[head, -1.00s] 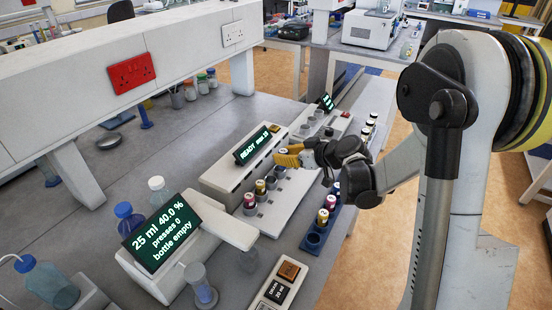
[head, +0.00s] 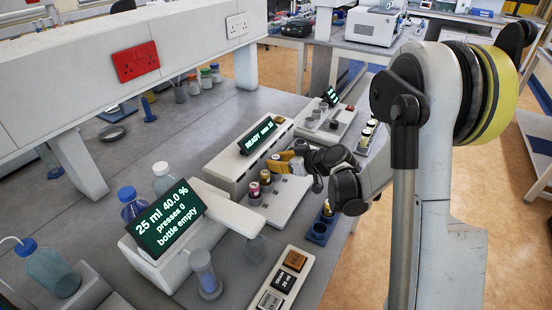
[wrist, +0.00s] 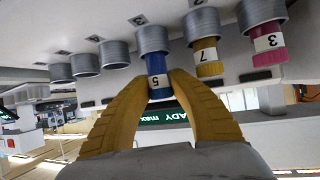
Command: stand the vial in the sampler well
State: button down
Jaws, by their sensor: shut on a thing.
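My gripper (wrist: 157,84) is shut on the blue vial (wrist: 156,66), labelled 5, with one yellow finger on each side. The wrist view shows the scene upside down. The vial is roughly upright. Its lower end meets the mouth of a grey sampler well (wrist: 152,38); how deep it sits I cannot tell. In the head view my gripper (head: 287,160) is over the sampler (head: 285,205), in front of its READY display (head: 257,135), and its fingers mostly hide the vial.
A yellow vial (wrist: 207,56), labelled 7, and a pink vial (wrist: 267,43), labelled 3, stand in neighbouring wells. Empty wells (wrist: 86,64) lie on the other side. A blue rack (head: 320,232) stands in front. The dispenser (head: 170,245) is at the left.

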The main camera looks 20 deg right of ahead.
jog(key=shift+f+b, duration=0.65)
jog(key=shift+f, duration=0.2)
jog(key=c, duration=1.2)
grip_release()
jog(key=v, duration=1.2)
jog(key=shift+r, duration=0.1)
jog(key=shift+a, duration=0.1)
